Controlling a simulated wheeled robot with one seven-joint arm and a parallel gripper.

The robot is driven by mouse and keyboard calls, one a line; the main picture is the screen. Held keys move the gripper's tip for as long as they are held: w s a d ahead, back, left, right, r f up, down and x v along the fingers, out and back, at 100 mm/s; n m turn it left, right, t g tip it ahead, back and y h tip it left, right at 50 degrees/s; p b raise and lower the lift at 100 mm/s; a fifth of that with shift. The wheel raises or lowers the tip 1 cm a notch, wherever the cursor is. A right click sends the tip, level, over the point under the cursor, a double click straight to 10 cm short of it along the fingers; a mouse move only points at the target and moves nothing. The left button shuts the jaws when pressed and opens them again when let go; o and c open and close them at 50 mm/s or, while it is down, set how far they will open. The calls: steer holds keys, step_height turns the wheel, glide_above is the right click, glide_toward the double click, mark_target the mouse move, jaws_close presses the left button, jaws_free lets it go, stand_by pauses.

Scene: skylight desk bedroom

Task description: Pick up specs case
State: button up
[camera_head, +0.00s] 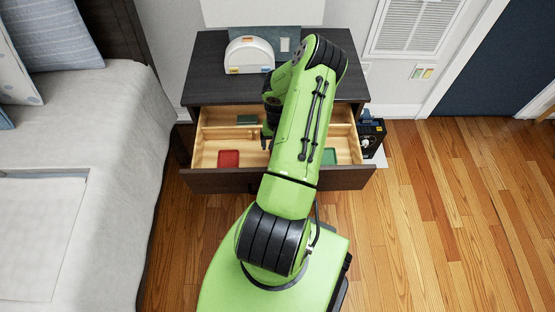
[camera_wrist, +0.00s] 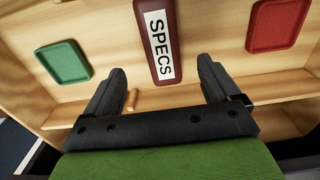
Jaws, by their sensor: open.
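The specs case (camera_wrist: 147,32) is dark red with a white label reading SPECS. It lies on the wooden drawer floor in the wrist view, and its far end is cut off by the top edge. In the head view my arm hides it. My gripper (camera_wrist: 160,67) is open, with one black finger to each side of the case's near end in the picture. The case shows between the fingers, and nothing is gripped. I cannot tell how far the fingers are above it. In the head view my gripper (camera_head: 266,137) is partly visible over the open drawer.
The open drawer (camera_head: 205,182) has wooden dividers. It holds a red tray-like item (camera_head: 228,158), a green one (camera_head: 329,157) and a dark green item (camera_head: 247,119). A short wooden peg (camera_wrist: 131,100) lies near one finger. A white rounded object (camera_head: 249,54) stands on the nightstand top.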

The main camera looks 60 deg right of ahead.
step_height(320, 180, down, 9)
steer(key=b, duration=0.2)
steer(key=shift+w+r+b, duration=0.15)
steer(key=shift+b, duration=0.2)
steer(key=shift+r, duration=0.1)
steer(key=shift+r, duration=0.1)
steer(key=c, duration=1.1)
